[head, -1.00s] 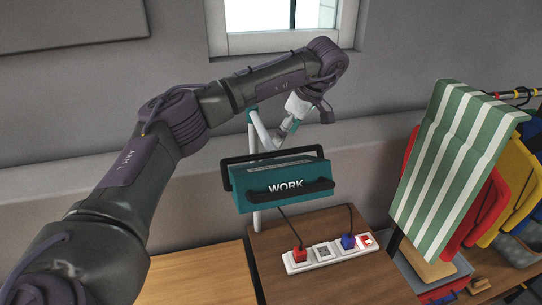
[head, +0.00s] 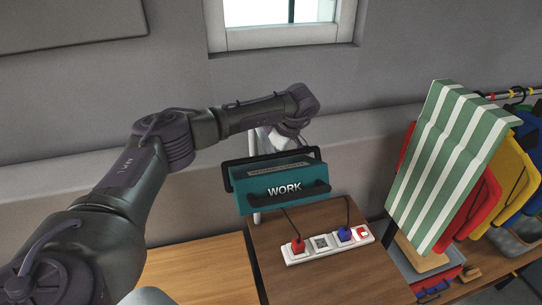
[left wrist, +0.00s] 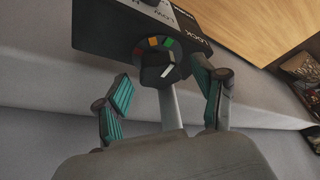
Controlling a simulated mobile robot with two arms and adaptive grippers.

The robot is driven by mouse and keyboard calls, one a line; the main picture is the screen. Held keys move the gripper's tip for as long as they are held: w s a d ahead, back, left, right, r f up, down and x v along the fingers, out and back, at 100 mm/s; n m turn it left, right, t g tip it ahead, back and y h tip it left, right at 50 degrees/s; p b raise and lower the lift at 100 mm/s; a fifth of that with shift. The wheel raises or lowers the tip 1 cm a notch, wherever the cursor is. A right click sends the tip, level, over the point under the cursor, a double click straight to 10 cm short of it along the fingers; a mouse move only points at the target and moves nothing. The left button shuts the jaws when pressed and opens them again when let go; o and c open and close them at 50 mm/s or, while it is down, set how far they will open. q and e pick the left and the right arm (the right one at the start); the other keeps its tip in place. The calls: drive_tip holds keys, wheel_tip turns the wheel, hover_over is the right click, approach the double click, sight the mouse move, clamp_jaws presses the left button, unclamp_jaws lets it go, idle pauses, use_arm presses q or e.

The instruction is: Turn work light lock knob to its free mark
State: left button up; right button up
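The teal work light (head: 284,187), marked WORK, stands on a pole behind the wooden table, with a black frame and handle. Its dark round lock knob (left wrist: 157,66) shows in the left wrist view under a dark panel lettered LOCK. In the head view the fingers are hidden behind the light. My right gripper is not in view.
A white power strip (head: 327,246) with red and blue plugs lies on the table (head: 290,285), cords running up to the light. A green-white striped cloth (head: 450,165) and hanging clothes (head: 500,185) stand at right. A wall ledge (head: 90,180) runs behind.

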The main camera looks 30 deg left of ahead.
use_arm(q)
drive_tip(key=c, duration=1)
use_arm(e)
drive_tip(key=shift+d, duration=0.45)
use_arm(q)
drive_tip(key=shift+n, duration=0.3)
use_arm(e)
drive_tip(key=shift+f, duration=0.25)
use_arm(q)
drive_tip(key=shift+w+f+n+g+b, duration=0.1)
drive_tip(key=shift+n+g+b, duration=0.3)
drive_tip(key=shift+n+b, duration=0.45)
drive_tip(key=n+g+b, duration=0.1)
drive_tip(key=n, duration=0.1)
drive_tip(key=shift+w+n+h, duration=0.1)
drive_tip(key=shift+n+h, duration=0.25)
drive_tip(key=shift+h, duration=0.05)
drive_tip(key=n+g+h+b, duration=0.1)
drive_tip(key=n, duration=0.3)
drive_tip(key=shift+w+a, duration=0.1)
drive_tip(key=shift+a+n+g+h+b, duration=0.1)
drive_tip(key=shift+n+g+h+b, duration=0.25)
drive_tip(key=shift+n, duration=0.95)
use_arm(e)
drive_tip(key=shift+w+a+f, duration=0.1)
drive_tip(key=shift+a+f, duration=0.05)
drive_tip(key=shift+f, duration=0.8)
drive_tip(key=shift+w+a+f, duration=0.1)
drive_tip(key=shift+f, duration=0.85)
